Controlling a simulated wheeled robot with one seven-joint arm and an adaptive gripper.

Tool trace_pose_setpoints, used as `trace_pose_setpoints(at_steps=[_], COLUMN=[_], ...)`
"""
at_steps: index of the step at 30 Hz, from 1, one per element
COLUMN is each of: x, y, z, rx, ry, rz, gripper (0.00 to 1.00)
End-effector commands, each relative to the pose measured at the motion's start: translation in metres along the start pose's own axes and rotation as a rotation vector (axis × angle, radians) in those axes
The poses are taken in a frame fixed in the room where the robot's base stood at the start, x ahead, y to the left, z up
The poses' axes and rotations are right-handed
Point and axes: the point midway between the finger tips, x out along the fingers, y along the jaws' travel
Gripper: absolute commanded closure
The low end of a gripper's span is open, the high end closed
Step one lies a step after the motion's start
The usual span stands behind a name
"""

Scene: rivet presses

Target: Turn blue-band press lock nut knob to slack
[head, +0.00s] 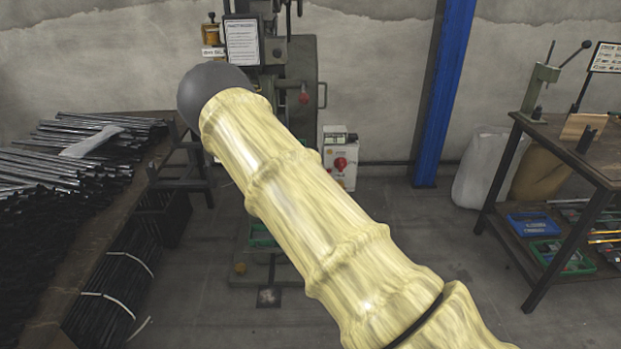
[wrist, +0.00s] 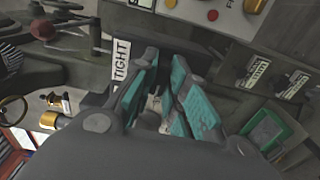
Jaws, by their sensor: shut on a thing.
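My gripper (wrist: 165,72) shows in the wrist view with its two teal-padded fingers brought close together beside a white TIGHT label (wrist: 121,65). The fingers are shut on a small part between them, which I take to be the lock nut knob; the pads hide most of it. In the head view the press (head: 303,75) stands behind my arm, with a white notice (head: 242,43) on it. My arm covers much of the press, and my gripper is hidden there. I cannot make out a blue band.
A bench with metal rods (head: 75,140) stands at left. A white box with a red button (head: 340,165) stands behind my arm. A blue post (head: 440,95) and a workbench (head: 570,155) are at right.

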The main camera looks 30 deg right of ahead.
Motion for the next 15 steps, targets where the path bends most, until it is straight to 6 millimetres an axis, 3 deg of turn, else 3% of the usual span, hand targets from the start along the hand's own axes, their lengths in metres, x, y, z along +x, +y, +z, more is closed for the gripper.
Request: trace_pose_setpoints(at_steps=[11,12,15], x=[-0.0009,-0.0009,-0.0008], y=[-0.0017,-0.0017,-0.0016], z=[0.0005,0.0005,0.0005], rx=[-0.006,-0.006,-0.005], ry=[-0.001,-0.001,-0.001], rz=[-0.003,-0.003,-0.003], gripper=[1.00,0.84,0.66])
